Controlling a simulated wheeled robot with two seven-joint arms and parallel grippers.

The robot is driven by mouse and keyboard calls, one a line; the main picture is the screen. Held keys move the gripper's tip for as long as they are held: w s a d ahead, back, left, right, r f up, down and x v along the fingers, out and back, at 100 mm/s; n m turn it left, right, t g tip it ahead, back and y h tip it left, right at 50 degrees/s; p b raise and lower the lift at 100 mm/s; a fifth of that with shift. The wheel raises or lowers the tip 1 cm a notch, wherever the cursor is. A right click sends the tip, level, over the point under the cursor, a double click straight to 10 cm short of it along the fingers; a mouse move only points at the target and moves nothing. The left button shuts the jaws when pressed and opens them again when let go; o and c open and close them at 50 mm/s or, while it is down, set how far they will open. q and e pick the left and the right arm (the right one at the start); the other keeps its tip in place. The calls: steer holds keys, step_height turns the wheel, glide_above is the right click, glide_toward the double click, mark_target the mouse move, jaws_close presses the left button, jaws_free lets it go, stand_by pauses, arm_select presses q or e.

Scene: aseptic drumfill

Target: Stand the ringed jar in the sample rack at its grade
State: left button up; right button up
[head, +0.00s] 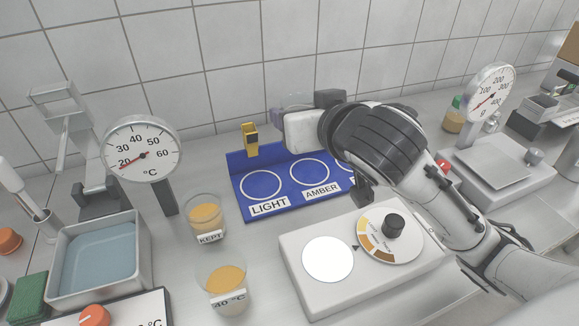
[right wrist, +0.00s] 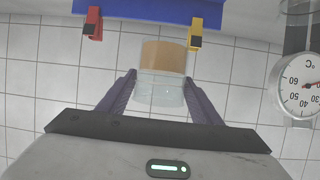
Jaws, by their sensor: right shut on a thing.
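In the right wrist view, my right gripper (right wrist: 161,82) has its purple fingers closed on the sides of a glass jar (right wrist: 163,58) with amber contents and a clear part. I cannot make out a ring on it. In the head view, my right gripper (head: 284,116) is above the back of the blue sample rack (head: 283,201); the jar cannot be made out clearly there. The rack shows empty white circles marked LIGHT (head: 262,184) and AMBER (head: 310,171). A third circle is mostly hidden by my arm. My left gripper is out of view.
A yellow clip (head: 250,139) stands at the rack's back left. In front are a jar marked KEPT (head: 205,216), another jar marked 40 °C (head: 226,282) and a white dial unit (head: 328,259). A thermometer gauge (head: 141,150) and water bath (head: 98,258) stand left.

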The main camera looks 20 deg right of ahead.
steer(key=w+d+f+m+g+h, duration=0.1)
steer(key=w+d+f+m+h, duration=0.3)
steer(key=w+d+f, duration=0.15)
glide_above(310, 172)
step_height(310, 172, down, 5)
steer(key=shift+h, duration=0.3)
steer(key=shift+w+f+b, duration=0.1)
steer(key=shift+f+b, duration=0.25)
steer(key=shift+f, duration=1.65)
steer(key=shift+f, duration=0.1)
steer(key=o, duration=1.1)
steer(key=shift+c, duration=0.2)
steer(key=v, duration=1.2)
steer(key=shift+r, duration=0.25)
